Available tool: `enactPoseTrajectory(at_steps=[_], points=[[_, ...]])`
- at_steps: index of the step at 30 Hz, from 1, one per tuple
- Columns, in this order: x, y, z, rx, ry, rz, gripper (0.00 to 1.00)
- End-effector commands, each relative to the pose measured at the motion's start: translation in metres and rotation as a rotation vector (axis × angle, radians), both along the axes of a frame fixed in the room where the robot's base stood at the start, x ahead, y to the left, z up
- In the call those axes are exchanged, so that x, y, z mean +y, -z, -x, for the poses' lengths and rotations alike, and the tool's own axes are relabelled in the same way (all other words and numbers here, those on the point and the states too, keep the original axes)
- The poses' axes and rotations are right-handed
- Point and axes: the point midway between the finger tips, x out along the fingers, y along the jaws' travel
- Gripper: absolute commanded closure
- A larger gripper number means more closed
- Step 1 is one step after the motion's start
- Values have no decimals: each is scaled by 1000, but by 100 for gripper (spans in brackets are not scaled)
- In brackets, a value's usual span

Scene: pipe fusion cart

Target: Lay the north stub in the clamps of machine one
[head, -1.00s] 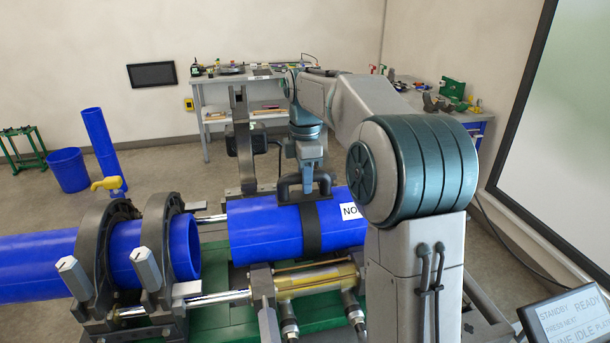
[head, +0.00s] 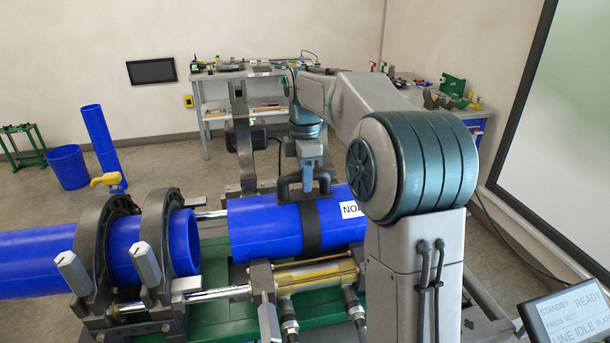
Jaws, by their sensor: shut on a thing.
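The north stub (head: 266,231) is a thick blue pipe piece with a black strap and carry handle around its middle and a white label starting "NO". It lies level over the right part of machine one (head: 215,316), in line with the clamped pipe. My gripper (head: 306,185) points down and is shut on the stub's black handle. On the left, two dark ring clamps (head: 157,235) hold another blue pipe (head: 35,263). A gap separates its end from the stub. My arm hides the stub's right end. I cannot tell whether the stub rests on the lower clamps.
Open clamp arms (head: 243,140) stand upright behind the stub. A brass-coloured cylinder (head: 315,274) with hoses lies in front, below it. A status screen (head: 565,318) is at lower right. A blue bin (head: 69,169) and workbenches stand farther back.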

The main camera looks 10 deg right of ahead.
Motion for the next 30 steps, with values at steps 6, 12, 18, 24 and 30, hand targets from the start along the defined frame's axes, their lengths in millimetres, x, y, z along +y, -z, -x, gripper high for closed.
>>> enactPoseTrajectory(at_steps=[6,12,18,24,30], points=[[0,2,0,-4,0,0,100],[0,6,0,-4,0,0,100],[0,7,0,-4,0,0,64],[0,8,0,-2,0,0,50],[0,7,0,1,0,0,50]])
